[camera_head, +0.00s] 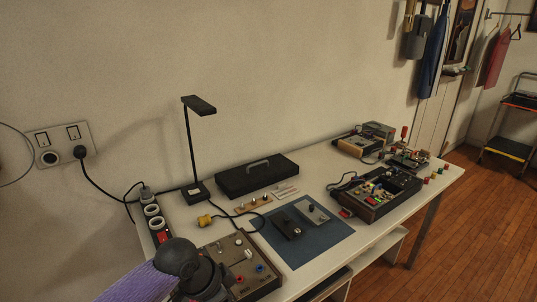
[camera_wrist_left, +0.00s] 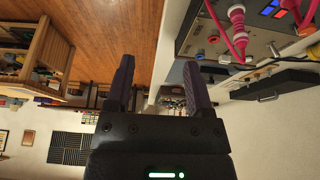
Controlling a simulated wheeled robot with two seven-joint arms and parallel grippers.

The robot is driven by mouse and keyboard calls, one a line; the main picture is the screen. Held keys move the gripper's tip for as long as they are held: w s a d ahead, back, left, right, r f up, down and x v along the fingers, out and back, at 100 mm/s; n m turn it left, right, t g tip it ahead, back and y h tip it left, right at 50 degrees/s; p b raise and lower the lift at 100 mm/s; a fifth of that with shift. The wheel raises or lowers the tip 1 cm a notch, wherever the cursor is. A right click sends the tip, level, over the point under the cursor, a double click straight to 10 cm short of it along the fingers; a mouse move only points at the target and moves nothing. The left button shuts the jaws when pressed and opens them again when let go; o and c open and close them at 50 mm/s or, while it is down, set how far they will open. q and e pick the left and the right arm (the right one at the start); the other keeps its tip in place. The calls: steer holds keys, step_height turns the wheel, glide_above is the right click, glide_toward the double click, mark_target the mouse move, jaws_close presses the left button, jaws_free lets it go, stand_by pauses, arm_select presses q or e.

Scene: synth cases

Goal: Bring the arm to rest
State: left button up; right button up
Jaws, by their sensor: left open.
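My left arm (camera_head: 180,262) comes in at the bottom left of the head view, with a purple sleeve and dark rounded joints. It is in front of the near left corner of the white table and hides part of a grey-brown control box (camera_head: 238,262). In the left wrist view my left gripper (camera_wrist_left: 158,75) has its two dark fingers spread apart with nothing between them. Its fingertips cannot be made out in the head view. My right arm and gripper are not in view.
The white table (camera_head: 182,221) carries a desk lamp (camera_head: 188,150), a black case (camera_head: 256,176), a blue mat (camera_head: 325,240) and a device (camera_head: 375,193) full of knobs. A power strip (camera_head: 153,222) lies along the left edge. Pink plugs (camera_wrist_left: 237,18) show in the wrist view.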

arm_select(q)
steer(key=s+d+f+n, duration=0.25)
steer(key=s+f, duration=0.25)
steer(key=s, duration=0.4)
steer(key=s+a+n+y, duration=0.4)
steer(key=s+a+n, duration=0.4)
steer(key=s, duration=0.5)
steer(key=s+a+f+m+g, duration=0.1)
steer(key=s+f, duration=0.1)
steer(key=f, duration=0.8)
steer(key=s+a+f+m, duration=0.1)
steer(key=s+f, duration=0.1)
steer(key=f, duration=0.7)
steer(key=s+a+f+g, duration=0.1)
steer(key=s+a+f, duration=0.2)
steer(key=s+f, duration=0.6)
steer(key=s, duration=0.3)
steer(key=shift+s, duration=0.3)
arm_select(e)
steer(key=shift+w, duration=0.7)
